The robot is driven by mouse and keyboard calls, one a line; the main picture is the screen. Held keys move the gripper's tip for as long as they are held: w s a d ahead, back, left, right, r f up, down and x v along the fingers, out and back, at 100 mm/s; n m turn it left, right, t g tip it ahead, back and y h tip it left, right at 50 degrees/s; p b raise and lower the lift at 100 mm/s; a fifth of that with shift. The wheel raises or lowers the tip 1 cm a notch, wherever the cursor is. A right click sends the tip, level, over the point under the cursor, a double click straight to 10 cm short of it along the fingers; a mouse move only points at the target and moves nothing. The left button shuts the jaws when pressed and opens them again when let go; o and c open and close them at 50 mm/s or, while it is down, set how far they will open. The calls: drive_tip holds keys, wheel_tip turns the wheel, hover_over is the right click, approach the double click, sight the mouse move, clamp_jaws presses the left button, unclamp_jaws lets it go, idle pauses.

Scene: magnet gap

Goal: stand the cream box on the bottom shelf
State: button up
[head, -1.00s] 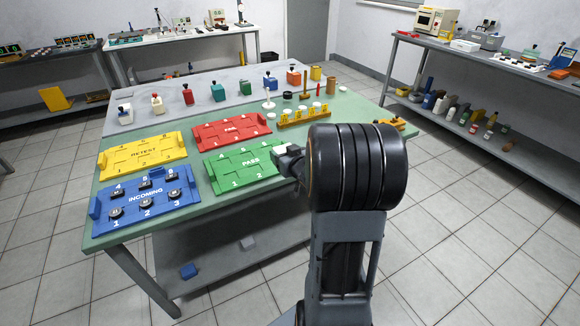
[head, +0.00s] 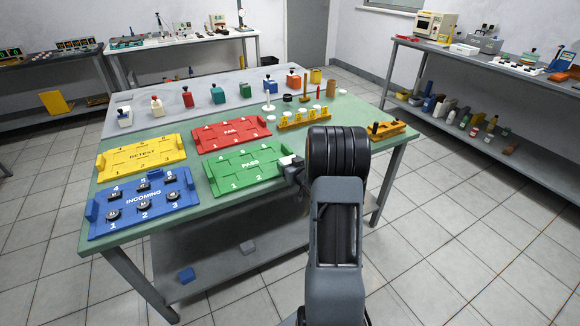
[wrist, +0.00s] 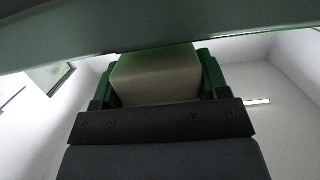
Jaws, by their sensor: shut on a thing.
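The cream box (wrist: 155,76) is held between the fingers of my gripper (wrist: 155,85) in the wrist view. In the head view my gripper (head: 294,166) is beside the green PASS board at the table's right side, largely hidden by my arm. A small pale part of the cream box (head: 287,160) shows there. A grey lower shelf (head: 222,272) lies under the green-topped table. Another low shelf (head: 490,137) runs under the right-hand bench.
Table legs and the table edge (head: 385,145) bound that space. Several bottles and boxes stand on the right bench's shelf. The tiled floor (head: 440,220) at right is clear.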

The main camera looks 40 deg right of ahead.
drive_tip(key=shift+f, duration=0.2)
drive_tip(key=shift+f, duration=0.15)
drive_tip(key=o, duration=0.9)
